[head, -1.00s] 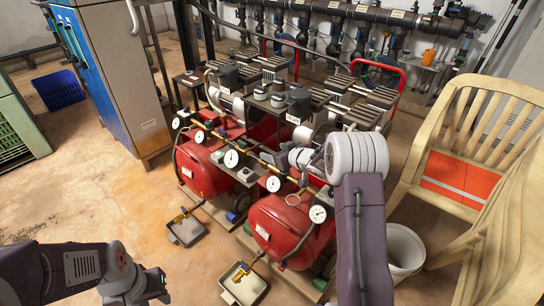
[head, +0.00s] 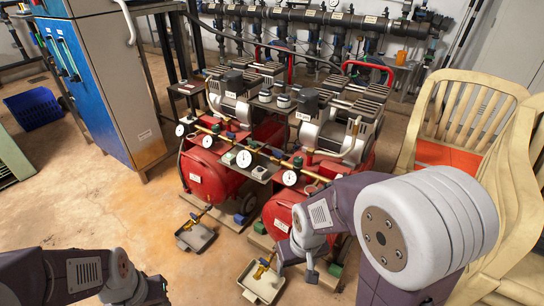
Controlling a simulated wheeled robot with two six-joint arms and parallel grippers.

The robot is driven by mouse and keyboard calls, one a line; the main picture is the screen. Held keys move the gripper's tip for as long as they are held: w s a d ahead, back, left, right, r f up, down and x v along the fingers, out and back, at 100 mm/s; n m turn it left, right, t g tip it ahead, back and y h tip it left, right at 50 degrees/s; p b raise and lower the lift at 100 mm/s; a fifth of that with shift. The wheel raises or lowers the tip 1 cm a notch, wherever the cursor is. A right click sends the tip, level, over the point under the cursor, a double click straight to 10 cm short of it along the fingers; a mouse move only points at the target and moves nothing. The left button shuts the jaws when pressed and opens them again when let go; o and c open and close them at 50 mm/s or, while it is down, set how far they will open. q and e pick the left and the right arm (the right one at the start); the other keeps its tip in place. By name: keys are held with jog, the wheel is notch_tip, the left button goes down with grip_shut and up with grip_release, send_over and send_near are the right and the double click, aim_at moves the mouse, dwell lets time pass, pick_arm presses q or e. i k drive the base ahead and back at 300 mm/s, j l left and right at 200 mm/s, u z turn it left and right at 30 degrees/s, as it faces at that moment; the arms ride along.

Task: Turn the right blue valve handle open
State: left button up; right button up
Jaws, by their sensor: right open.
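My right gripper (head: 298,272) is open and empty, pointing down in front of the right red tank (head: 280,212). Its fingers are just right of a brass valve (head: 263,269) with a yellow handle, above a shallow tray. A small blue part (head: 239,219) sits low between the two red tanks. Several small, dark blue fittings show under the pipe manifold (head: 330,18) at the back. I cannot tell which blue part is the right valve handle. My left gripper (head: 155,290) is low at the left; its fingers are not clear.
Two compressors with gauges and a brass pipe fill the middle. Shallow trays (head: 183,243) lie on the floor in front of them. A beige chair (head: 460,100) stands at the right, a blue cabinet (head: 80,85) at the left. The floor at left front is clear.

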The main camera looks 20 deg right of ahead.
aim_at(278, 155)
jog(key=i+j+z, duration=0.2)
jog(key=j, duration=0.35)
jog(key=i+j+z, duration=0.1)
jog(key=j+z, duration=0.15)
jog(key=j, duration=0.3)
jog(key=i+j+z, duration=0.2)
jog(key=j, duration=0.35)
jog(key=i+j+z, duration=0.25)
jog(key=i, duration=0.15)
jog(key=i+j+z, duration=0.3)
jog(key=i+j, duration=0.1)
